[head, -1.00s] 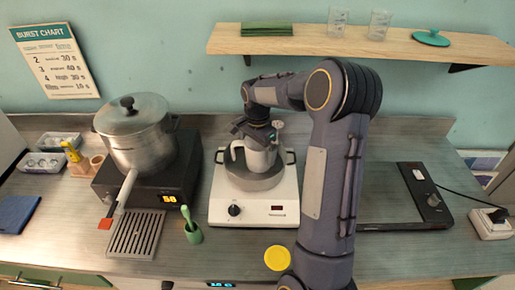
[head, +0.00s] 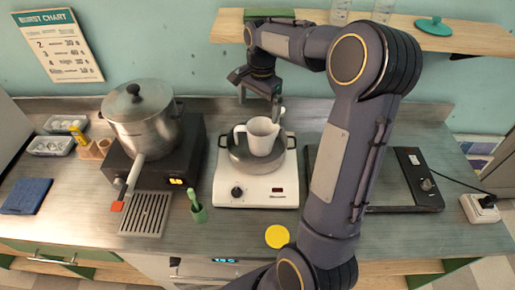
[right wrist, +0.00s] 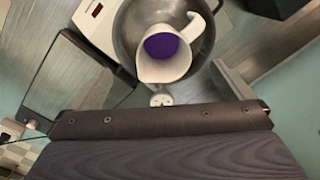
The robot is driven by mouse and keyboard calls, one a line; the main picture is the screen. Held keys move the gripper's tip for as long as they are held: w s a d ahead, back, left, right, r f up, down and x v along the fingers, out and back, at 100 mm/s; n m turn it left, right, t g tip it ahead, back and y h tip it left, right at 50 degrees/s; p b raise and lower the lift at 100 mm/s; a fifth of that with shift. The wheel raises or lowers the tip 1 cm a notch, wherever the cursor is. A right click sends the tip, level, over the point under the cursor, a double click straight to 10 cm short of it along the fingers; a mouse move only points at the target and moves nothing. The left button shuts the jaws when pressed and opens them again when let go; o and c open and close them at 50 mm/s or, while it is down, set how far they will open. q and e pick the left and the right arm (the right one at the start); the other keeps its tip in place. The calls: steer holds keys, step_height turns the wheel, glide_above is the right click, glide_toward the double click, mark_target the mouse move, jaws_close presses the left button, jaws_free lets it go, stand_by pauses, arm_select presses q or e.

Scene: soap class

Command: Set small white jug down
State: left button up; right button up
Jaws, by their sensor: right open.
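The small white jug (head: 259,136) stands upright in the grey pan on the white hot plate (head: 255,192). In the right wrist view the jug (right wrist: 160,68) shows from above with purple contents, inside the round metal pan (right wrist: 128,30). My right gripper (head: 262,98) is open and empty, above and behind the jug, apart from it. Its fingers also show at the sides of the right wrist view (right wrist: 165,95). My left gripper is in neither view.
A large lidded pot (head: 142,118) stands on a black heater at the left. A wooden shelf (head: 400,36) hangs above. A black flat device (head: 417,178) lies at the right.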

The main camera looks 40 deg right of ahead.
steer(key=s+a+r+n+t+y, duration=0.25)
steer(key=s+a+r+n, duration=0.25)
steer(key=s+a+n, duration=0.5)
steer(key=s+a+f+n+t, duration=0.2)
steer(key=s+a+f+n, duration=0.2)
steer(key=s+a, duration=0.4)
steer(key=s+y, duration=0.1)
steer(key=s, duration=0.3)
steer(key=shift+s+a, duration=0.4)
steer(key=shift+t, duration=0.25)
